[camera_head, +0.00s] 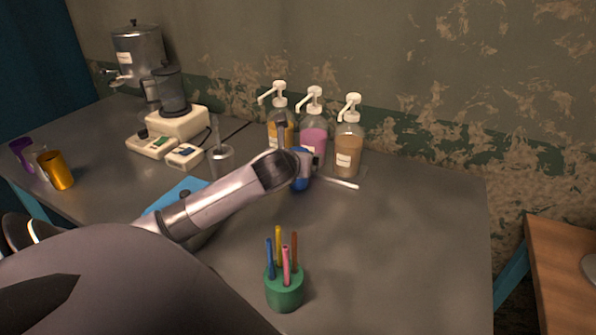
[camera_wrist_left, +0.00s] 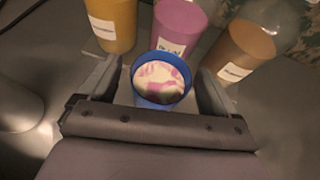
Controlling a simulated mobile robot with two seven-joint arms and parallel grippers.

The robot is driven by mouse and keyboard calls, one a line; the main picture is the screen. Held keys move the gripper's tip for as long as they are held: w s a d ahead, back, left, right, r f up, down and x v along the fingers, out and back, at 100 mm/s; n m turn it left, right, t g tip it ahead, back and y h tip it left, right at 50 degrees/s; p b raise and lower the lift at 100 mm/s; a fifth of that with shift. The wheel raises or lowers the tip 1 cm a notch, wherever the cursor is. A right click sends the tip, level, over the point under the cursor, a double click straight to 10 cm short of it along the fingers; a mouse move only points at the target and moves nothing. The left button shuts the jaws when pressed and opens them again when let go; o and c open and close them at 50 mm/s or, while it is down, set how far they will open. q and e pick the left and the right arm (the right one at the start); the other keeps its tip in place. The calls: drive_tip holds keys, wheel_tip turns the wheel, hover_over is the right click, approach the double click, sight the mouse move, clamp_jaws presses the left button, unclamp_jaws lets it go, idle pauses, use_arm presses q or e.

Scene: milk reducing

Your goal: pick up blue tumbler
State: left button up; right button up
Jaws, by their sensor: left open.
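The blue tumbler (camera_wrist_left: 162,98) is upright in the left wrist view, with a white and pink swirled filling inside. In the head view a blue part of it (camera_head: 299,184) shows below my left gripper (camera_head: 307,166), and the arm hides the rest. In the wrist view my left gripper (camera_wrist_left: 157,80) is open, with one finger on each side of the tumbler. I cannot tell whether either finger touches it. My right gripper is in neither view.
Orange, pink and brown pump bottles (camera_head: 314,140) stand just behind the tumbler. A green pen cup (camera_head: 284,290) stands in front. A blue mat (camera_head: 178,192), scales (camera_head: 152,146) and a blender (camera_head: 172,95) are left. The grey table's right side is clear.

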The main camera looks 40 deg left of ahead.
use_arm(q)
drive_tip(key=shift+w+a+f, duration=0.1)
drive_tip(key=shift+w+f, duration=0.05)
drive_tip(key=shift+w, duration=0.1)
drive_tip(key=c, duration=1.3)
